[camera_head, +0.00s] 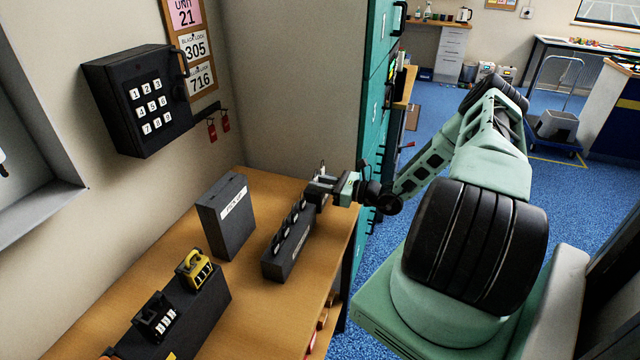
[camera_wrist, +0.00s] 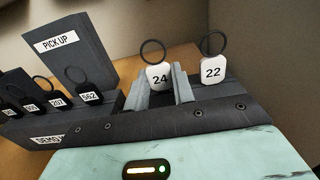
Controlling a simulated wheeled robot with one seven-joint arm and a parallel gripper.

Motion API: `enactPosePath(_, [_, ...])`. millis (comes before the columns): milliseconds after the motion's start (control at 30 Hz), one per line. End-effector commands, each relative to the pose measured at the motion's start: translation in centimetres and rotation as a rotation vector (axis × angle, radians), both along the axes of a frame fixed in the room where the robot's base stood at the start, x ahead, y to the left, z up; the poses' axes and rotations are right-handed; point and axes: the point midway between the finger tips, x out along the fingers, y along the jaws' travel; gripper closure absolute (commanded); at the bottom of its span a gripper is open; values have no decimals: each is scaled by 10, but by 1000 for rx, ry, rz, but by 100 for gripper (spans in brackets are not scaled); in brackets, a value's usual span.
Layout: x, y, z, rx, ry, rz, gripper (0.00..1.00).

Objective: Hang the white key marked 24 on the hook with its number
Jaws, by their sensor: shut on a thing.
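The white key marked 24 (camera_wrist: 158,76), with a dark ring on top, stands upright between the two fingers of my gripper (camera_wrist: 160,92) in the wrist view. My gripper is shut on it. I cannot tell whether its lower end is still in the dark key rack (camera_wrist: 60,131). A white key marked 22 (camera_wrist: 212,72) stands just right of it. In the head view my gripper (camera_head: 319,187) is over the far end of the rack (camera_head: 287,262), and the held key is too small to read. I cannot make out a hook numbered 24.
Black-tagged keys (camera_wrist: 89,97) stand in the rack, left of my gripper. A dark PICK UP box (camera_head: 226,222) stands close by on the wooden table (camera_head: 255,318). A keypad box (camera_head: 140,98) and two red tags on a rail (camera_head: 212,131) are on the wall. Teal lockers (camera_head: 374,90) stand behind.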

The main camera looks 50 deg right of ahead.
Motion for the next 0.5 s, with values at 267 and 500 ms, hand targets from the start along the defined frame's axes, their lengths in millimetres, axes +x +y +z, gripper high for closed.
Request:
enactPosePath(267, [-1,0,10,0,0,0,88])
enactPosePath(500, [-2,-1,16,0,0,0,88])
